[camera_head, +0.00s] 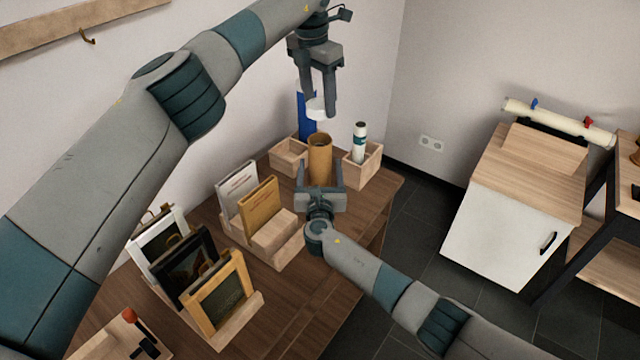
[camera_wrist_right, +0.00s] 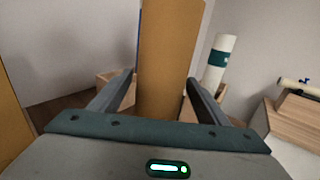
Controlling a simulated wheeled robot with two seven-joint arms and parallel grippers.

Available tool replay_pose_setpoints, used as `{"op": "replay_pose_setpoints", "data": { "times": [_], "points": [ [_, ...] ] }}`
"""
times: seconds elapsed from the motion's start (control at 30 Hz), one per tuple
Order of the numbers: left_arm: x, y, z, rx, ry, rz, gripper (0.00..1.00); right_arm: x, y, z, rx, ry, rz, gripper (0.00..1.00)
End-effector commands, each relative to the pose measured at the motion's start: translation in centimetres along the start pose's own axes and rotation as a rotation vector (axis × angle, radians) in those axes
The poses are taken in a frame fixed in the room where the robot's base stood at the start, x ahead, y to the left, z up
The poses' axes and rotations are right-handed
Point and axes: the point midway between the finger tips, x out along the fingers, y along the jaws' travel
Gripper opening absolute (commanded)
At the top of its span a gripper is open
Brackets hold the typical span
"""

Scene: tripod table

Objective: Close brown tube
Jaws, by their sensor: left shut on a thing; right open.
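The brown tube (camera_head: 320,157) stands upright on the wooden table, its round top apparently open. It also fills the middle of the right wrist view (camera_wrist_right: 170,50). My left gripper (camera_head: 321,108) points down above the tube, shut on a white cap (camera_head: 319,104) that is partly hidden by the fingers. The cap is apart from the tube's rim. My right gripper (camera_head: 321,174) is open, with one finger on each side of the tube. The right wrist view shows these fingers (camera_wrist_right: 160,82) with gaps beside the tube. The tube's base is hidden.
A blue tube (camera_head: 305,122) stands behind in a wooden box (camera_head: 285,158). A white tube with a teal band (camera_head: 359,143) stands in another box (camera_head: 367,170) at the right. Book holders (camera_head: 259,208) and picture frames (camera_head: 222,295) occupy the table's left and front.

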Motion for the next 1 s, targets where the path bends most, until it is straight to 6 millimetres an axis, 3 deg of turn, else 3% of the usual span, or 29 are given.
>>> {"op": "replay_pose_setpoints", "data": {
  "times": [0.17,0.27,0.43,0.47,0.67,1.0],
  "points": [
    [0.0,0.0,0.0,0.000,0.000,0.000,0.28,0.0,0.0,0.0,0.000,0.000,0.001,0.69],
    [0.0,0.0,0.0,0.000,0.000,0.000,0.28,0.0,0.0,0.0,0.000,0.000,0.001,0.50],
    [0.0,0.0,0.0,0.000,0.000,0.000,0.28,0.0,0.0,0.0,0.000,0.000,0.001,0.10],
    [0.0,0.0,0.0,0.000,0.000,0.000,0.28,0.0,0.0,0.0,0.000,0.000,0.001,0.07],
    [0.9,0.0,-0.1,0.000,0.001,0.000,0.28,0.0,0.0,0.0,0.000,0.000,0.001,0.07],
    [4.6,-0.1,-0.5,0.000,0.001,0.001,0.28,0.0,0.0,0.0,0.000,0.000,0.001,0.07]
  ]
}}
